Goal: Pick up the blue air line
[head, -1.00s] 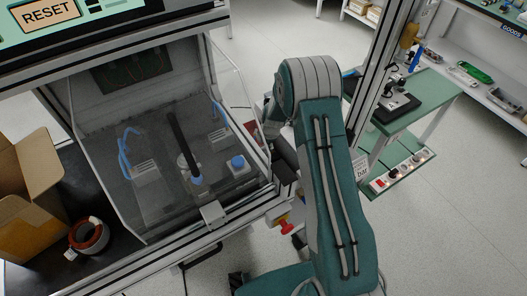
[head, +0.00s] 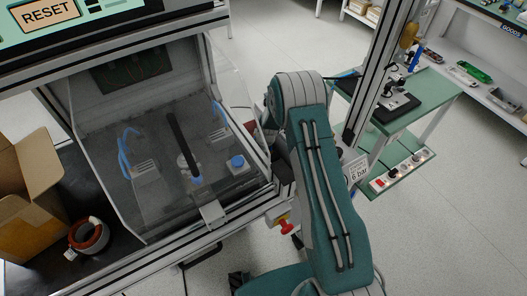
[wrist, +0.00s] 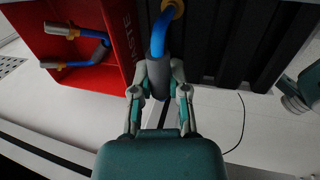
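The blue air line (wrist: 158,36) shows at the top centre of the wrist view, with a brass-coloured ring (wrist: 176,8) at its upper end. It curves down to a grey end piece between the fingers of my gripper (wrist: 160,72). The fingers lean inward and appear closed on this end from both sides; their exact contact is hard to see. In the head view my arm hides the gripper and this line.
A red bin (wrist: 118,42) with partly readable lettering is close at the left, holding blue tubes (wrist: 92,52) with grey ends. Dark ribbed panels (wrist: 225,45) lie to the right. In the head view, a clear-walled machine (head: 150,205) stands left and a green bench (head: 425,95) right.

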